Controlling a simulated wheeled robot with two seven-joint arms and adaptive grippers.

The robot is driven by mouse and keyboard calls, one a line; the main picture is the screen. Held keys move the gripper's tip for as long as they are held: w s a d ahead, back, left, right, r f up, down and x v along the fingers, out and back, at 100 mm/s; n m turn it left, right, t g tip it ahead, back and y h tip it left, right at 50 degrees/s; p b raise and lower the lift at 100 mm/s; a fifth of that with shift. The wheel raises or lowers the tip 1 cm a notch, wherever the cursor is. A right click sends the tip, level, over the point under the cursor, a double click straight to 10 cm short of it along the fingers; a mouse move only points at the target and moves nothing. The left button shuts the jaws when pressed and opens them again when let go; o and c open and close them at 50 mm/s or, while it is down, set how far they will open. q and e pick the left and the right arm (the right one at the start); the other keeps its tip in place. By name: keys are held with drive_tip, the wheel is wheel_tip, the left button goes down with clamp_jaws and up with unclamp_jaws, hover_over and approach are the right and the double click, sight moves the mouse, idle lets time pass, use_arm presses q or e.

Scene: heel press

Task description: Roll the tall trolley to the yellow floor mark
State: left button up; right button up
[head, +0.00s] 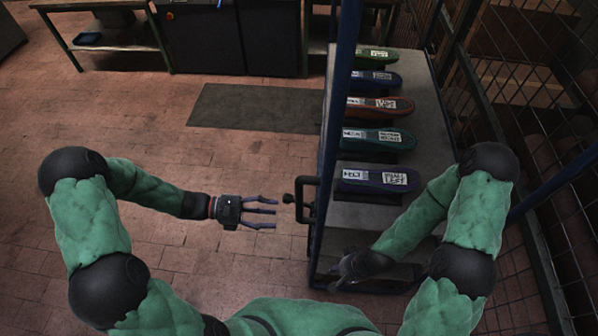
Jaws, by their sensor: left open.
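The tall trolley (425,130) stands in front of me to the right. It has blue uprights, a grey shelf and a black handle (309,200) on its left side. My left gripper (272,211) is open and empty, with its fingers pointing right toward the handle and a small gap between them. My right gripper (345,274) is low at the trolley's near end, dark and partly hidden by my forearm; its fingers are hard to make out. The yellow floor mark is not visible in this view.
Several coloured, labelled shoe-shaped pieces, such as a purple one (380,180), lie in a row on the trolley. A wire mesh fence (545,150) runs close along the right. A dark mat (255,108) lies on the tiled floor beyond. Green workbenches stand at the back; the left floor is clear.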

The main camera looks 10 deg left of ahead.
use_arm(q)
drive_tip(key=n+t+h+p, duration=0.1)
drive_tip(key=t+p, duration=0.1)
approach(299, 188)
wheel_tip(299, 188, down, 4)
drive_tip(key=w, duration=0.2)
drive_tip(key=d, duration=0.3)
drive_tip(key=w+d, duration=0.1)
drive_tip(key=d, duration=0.2)
drive_tip(key=d+p, duration=0.1)
drive_tip(key=d, duration=0.2)
drive_tip(key=shift+w+d+r, duration=0.3)
drive_tip(key=shift+w, duration=0.1)
use_arm(e)
wheel_tip(299, 188, up, 4)
drive_tip(key=shift+r, duration=0.1)
use_arm(q)
clamp_jaws()
